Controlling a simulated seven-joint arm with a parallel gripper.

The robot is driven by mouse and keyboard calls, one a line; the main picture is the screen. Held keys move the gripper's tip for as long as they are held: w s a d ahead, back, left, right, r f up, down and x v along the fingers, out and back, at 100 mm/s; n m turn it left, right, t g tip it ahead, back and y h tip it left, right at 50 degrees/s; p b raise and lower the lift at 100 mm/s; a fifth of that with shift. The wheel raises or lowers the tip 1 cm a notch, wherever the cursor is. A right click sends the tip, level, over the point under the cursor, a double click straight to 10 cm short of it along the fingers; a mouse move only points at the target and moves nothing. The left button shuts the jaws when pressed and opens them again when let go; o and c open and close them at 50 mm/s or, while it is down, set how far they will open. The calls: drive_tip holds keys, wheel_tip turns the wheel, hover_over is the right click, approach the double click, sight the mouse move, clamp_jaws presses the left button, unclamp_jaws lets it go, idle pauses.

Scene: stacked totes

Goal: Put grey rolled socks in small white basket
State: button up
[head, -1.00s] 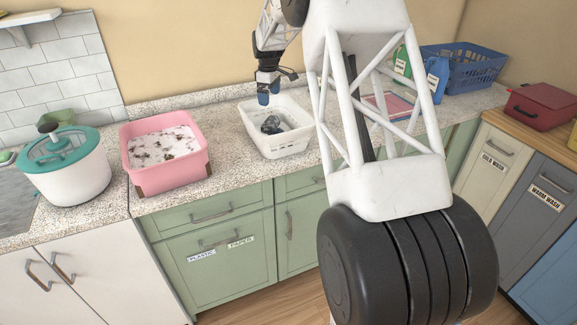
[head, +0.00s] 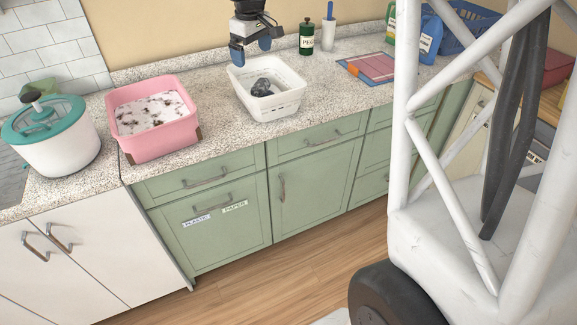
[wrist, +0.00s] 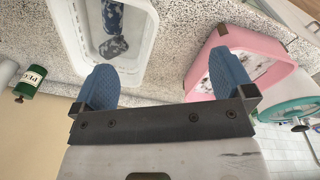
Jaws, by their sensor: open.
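The small white basket (head: 284,104) stands on the speckled counter right of the pink tub. The grey rolled socks (head: 262,87) lie inside it, on its floor toward the left. In the wrist view the basket (wrist: 152,28) is at the top, with the socks (wrist: 113,45) showing as dark grey, patterned bundles. My gripper (head: 251,50) is above the basket's back rim. Its blue fingers (wrist: 163,88) are spread wide with nothing between them, and the socks are apart from them.
A pink tub (head: 160,139) with white, dark-specked contents stands left of the basket. A white pot with a teal lid (head: 45,120) is farther left. A green bottle (head: 306,38), a white-and-blue upright item (head: 328,30) and a pink-and-blue flat item (head: 368,68) are to the right.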

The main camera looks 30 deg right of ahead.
drive_tip(key=s+a+f+m, duration=0.1)
drive_tip(key=s+a+m, duration=0.1)
drive_tip(key=s, duration=1.1)
drive_tip(key=s+a+f+m+t, duration=0.1)
drive_tip(key=s+a+f+m, duration=0.1)
drive_tip(key=s, duration=1.1)
drive_tip(key=s+a+f+m, duration=0.1)
drive_tip(key=s+a, duration=0.3)
drive_tip(key=s, duration=0.9)
drive_tip(key=shift+s+a+f+m+t, duration=0.15)
drive_tip(key=shift+a+m+t, duration=0.15)
drive_tip(key=shift+m, duration=0.1)
